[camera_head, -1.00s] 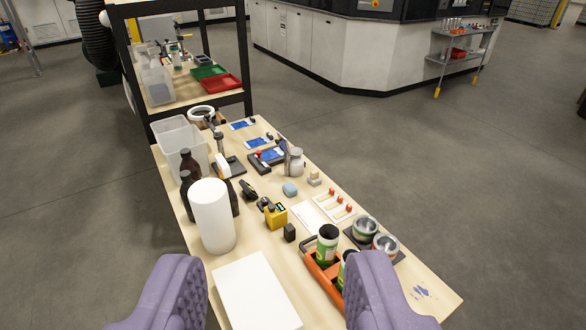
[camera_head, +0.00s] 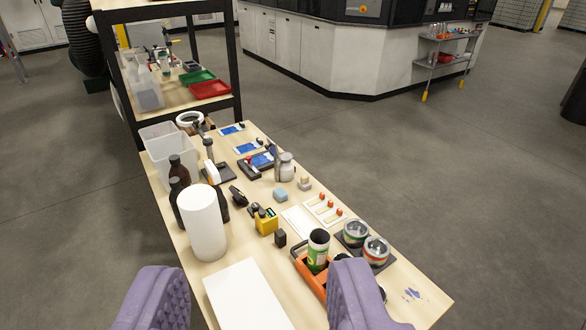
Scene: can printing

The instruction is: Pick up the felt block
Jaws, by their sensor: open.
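My gripper (camera_head: 256,268) shows as two purple, ribbed fingers at the bottom of the picture, wide apart with nothing held between them. A small two-tone beige and grey block (camera_head: 305,184) lies on the worktable (camera_head: 165,205), ahead of my gripper and right of the table's middle. A rounded light blue block (camera_head: 280,194) lies just left of it, a little nearer. A small black block (camera_head: 280,238) stands nearer still. I cannot tell for sure which one is felt; the beige and grey one looks most like it. My gripper is well short of all three.
Nearby stand a white cylinder (camera_head: 205,225), a white box (camera_head: 250,300), a yellow container (camera_head: 266,222), an orange carrier (camera_head: 307,273) with a green can, and two open tins (camera_head: 376,251). Dark bottles (camera_head: 182,185) and a clear bin (camera_head: 165,145) crowd the left. Open floor lies right.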

